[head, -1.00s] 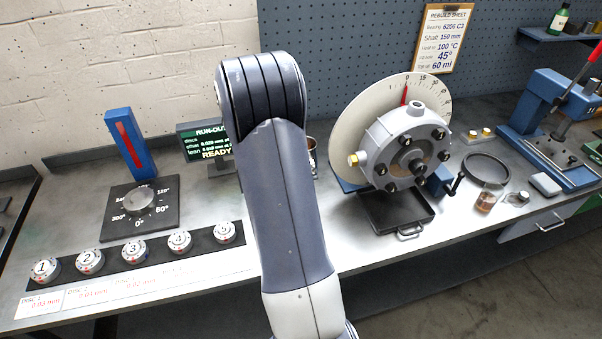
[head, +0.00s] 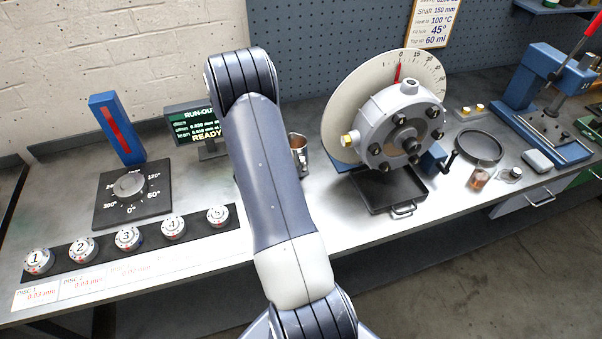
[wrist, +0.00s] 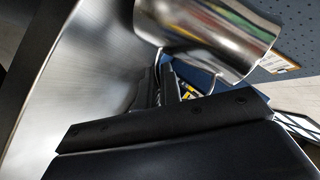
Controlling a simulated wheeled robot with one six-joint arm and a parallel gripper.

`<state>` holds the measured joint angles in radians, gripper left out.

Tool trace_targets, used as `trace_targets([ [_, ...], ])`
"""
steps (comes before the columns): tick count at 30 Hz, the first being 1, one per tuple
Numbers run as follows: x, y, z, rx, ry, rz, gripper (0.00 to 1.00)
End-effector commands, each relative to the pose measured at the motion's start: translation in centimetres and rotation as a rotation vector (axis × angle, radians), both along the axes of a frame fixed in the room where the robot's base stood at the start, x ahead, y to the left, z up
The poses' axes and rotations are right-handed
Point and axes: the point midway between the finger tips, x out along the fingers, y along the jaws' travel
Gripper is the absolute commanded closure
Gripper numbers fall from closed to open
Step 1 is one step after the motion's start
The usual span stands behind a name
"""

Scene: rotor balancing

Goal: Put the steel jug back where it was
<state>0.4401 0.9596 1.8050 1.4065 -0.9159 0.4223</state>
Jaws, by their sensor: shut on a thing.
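The steel jug (wrist: 205,35) fills the top of the wrist view, shiny and tilted in that picture. My gripper (wrist: 158,88) is shut on its thin handle, the dark jaws on either side of it. In the head view the jug (head: 298,146) shows just right of my arm, above the bench between the readout screen and the dial housing. It looks brownish inside. My gripper is hidden behind my arm there. I cannot tell whether the jug touches the bench.
The bench (head: 270,225) is clear in front of the jug. The rotor housing (head: 400,125) with its dial and a black drip tray (head: 385,190) stands to the right. A readout screen (head: 195,128), a round knob (head: 130,185) and several numbered discs (head: 127,238) are left.

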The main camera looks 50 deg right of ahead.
Motion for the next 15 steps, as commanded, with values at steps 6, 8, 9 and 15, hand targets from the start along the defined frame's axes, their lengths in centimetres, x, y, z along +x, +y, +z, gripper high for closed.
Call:
trace_targets([
  [6,0.03,-0.02,-1.26,-0.002,-0.001,0.001,1.0],
  [8,0.03,-0.01,-1.31,-0.002,-0.001,0.001,1.0],
  [9,0.03,-0.01,-1.31,-0.001,-0.001,0.0,1.0],
  [15,-0.01,0.02,-1.36,0.001,0.0,0.001,0.86],
])
